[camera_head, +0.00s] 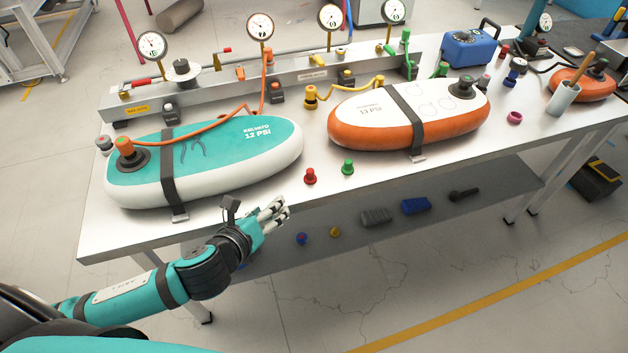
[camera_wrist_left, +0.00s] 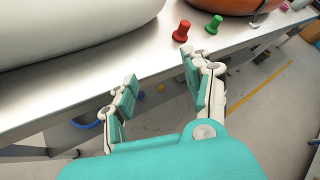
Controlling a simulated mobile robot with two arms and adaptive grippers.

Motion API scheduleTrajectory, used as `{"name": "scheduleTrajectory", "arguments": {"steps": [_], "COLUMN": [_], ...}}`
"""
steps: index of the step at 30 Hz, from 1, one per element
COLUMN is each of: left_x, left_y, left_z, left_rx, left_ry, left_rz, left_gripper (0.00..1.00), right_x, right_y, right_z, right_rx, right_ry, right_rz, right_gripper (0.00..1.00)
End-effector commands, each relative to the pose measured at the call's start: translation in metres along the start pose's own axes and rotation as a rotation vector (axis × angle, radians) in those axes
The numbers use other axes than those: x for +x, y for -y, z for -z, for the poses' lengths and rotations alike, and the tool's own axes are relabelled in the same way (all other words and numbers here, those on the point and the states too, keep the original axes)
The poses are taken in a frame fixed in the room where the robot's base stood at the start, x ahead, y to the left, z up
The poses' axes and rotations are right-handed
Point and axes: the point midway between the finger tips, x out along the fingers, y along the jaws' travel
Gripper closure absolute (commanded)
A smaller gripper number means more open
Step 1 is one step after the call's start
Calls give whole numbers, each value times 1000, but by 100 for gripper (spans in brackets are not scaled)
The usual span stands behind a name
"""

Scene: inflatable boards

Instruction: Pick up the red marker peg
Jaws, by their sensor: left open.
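The red marker peg (camera_head: 310,176) stands upright near the front edge of the metal table (camera_head: 240,195), left of a green peg (camera_head: 347,167). In the left wrist view the red peg (camera_wrist_left: 182,31) is beyond the fingertips, ahead and toward the right finger, with the green peg (camera_wrist_left: 213,25) beside it. My left gripper (camera_head: 275,212) is at the table's front edge, left of and nearer than the red peg, apart from it. Its fingers (camera_wrist_left: 158,75) are spread with nothing between them. My right gripper is not in view.
A teal and white inflatable board (camera_head: 230,150) lies strapped on the left, an orange and white one (camera_head: 372,118) at the centre right. A gauge manifold (camera_head: 205,93) with hoses stands behind.

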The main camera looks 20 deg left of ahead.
Motion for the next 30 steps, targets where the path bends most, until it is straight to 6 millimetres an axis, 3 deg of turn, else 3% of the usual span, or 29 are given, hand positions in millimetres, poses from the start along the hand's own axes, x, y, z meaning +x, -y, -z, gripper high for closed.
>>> {"name": "scheduleTrajectory", "arguments": {"steps": [3,8,11,24,30], "left_x": [-7,-12,-3,87,106], "left_y": [13,21,24,38,40], "left_z": [-14,-19,-21,-23,-23], "left_rx": [356,577,602,593,596], "left_ry": [41,70,75,73,72], "left_rz": [84,129,133,132,132], "left_gripper": [49,49,49,49,49], "right_x": [3,4,2,-6,-6], "right_y": [0,-1,-1,0,0], "right_z": [4,5,5,5,4], "right_rx": [0,0,0,0,0], "right_ry": [-6,-8,-8,-7,-5], "right_rz": [-1,-1,-1,0,0], "right_gripper": [60,60,60,60,60]}}
